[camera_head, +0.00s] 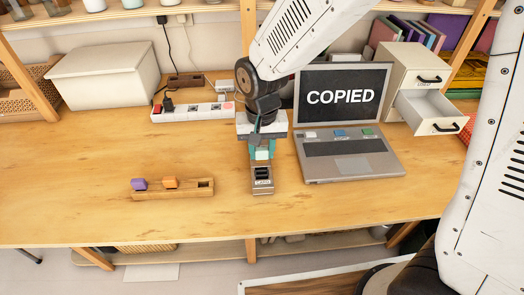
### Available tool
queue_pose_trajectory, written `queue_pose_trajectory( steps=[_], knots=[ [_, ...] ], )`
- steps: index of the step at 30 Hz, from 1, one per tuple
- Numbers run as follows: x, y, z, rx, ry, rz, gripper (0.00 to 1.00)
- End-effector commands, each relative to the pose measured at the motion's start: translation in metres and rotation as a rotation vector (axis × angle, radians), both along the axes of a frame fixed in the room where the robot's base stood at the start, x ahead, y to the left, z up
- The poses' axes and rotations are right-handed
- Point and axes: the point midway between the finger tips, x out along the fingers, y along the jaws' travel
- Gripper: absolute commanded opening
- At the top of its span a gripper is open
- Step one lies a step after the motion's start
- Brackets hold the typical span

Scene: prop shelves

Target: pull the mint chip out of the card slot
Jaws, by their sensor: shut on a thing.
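My gripper (262,151) hangs over the middle of the table, pointing down, with teal fingers. It is shut on the mint chip (262,155), a small pale green block between the fingertips. The card slot (263,187) is a small metal-grey box with a label on its front, just below the chip in the picture. Its dark opening shows in front of the chip. The chip's lower end is too small to make out, so I cannot tell whether it is still inside the slot or just clear of it.
A laptop (350,148) reading "COPIED" stands right. A power strip (190,112) lies behind; a drawer (428,113) stands open.

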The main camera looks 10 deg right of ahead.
Motion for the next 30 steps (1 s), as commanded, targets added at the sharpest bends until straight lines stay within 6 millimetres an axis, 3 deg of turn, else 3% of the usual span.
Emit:
queue_pose_trajectory(
  steps=[15,30],
  knots=[
    [0.000,0.000,0.026,0.001,-0.001,0.000,0.00],
    [0.000,0.000,0.029,0.000,0.000,0.000,0.00]
  ],
)
